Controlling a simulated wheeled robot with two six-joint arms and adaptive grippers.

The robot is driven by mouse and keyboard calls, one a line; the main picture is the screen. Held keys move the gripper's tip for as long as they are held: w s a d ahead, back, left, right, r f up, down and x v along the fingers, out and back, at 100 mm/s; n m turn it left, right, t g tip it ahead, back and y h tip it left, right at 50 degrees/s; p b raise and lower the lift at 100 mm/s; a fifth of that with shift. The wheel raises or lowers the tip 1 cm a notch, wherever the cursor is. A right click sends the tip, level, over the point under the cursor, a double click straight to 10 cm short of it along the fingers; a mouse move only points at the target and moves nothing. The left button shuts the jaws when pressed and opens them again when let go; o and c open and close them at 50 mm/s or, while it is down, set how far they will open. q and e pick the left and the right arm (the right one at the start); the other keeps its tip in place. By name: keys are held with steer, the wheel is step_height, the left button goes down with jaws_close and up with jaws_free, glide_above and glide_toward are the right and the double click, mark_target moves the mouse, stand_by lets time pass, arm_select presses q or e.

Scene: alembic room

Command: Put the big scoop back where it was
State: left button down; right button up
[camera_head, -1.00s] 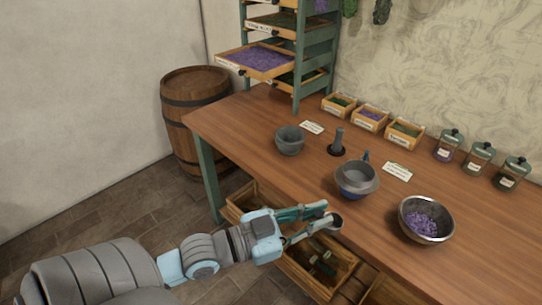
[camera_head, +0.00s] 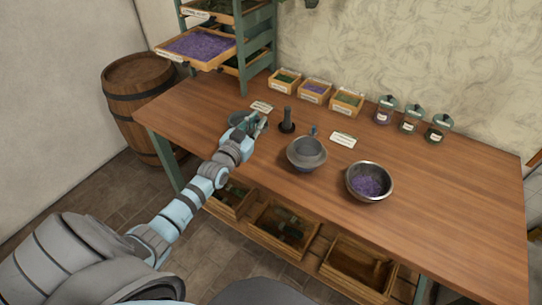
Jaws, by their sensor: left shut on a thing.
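My left gripper (camera_head: 258,124) is shut over the back left part of the table, in front of the grey mortar (camera_head: 238,118). It holds the big scoop, which showed as a small dark round cup at the fingertips earlier. The scoop is now too small and covered to make out clearly. The gripper hides much of the mortar; I cannot tell whether they touch. My right gripper is out of view.
A dark post on a round base (camera_head: 287,124) stands just right of the gripper. A grey-blue bowl (camera_head: 306,158) and a metal bowl (camera_head: 384,194) with purple petals stand farther right. Small boxes, lidded jars and a tray rack line the back. The right tabletop is clear.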

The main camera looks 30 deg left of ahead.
arm_select(q)
step_height(320, 180, down, 15)
steer(key=b, duration=1.2)
steer(key=shift+a+b, duration=0.1)
steer(key=shift+b, duration=0.25)
steer(key=shift+r, duration=0.25)
steer(key=shift+f, duration=0.15)
steer(key=c, duration=1.6)
jaws_free()
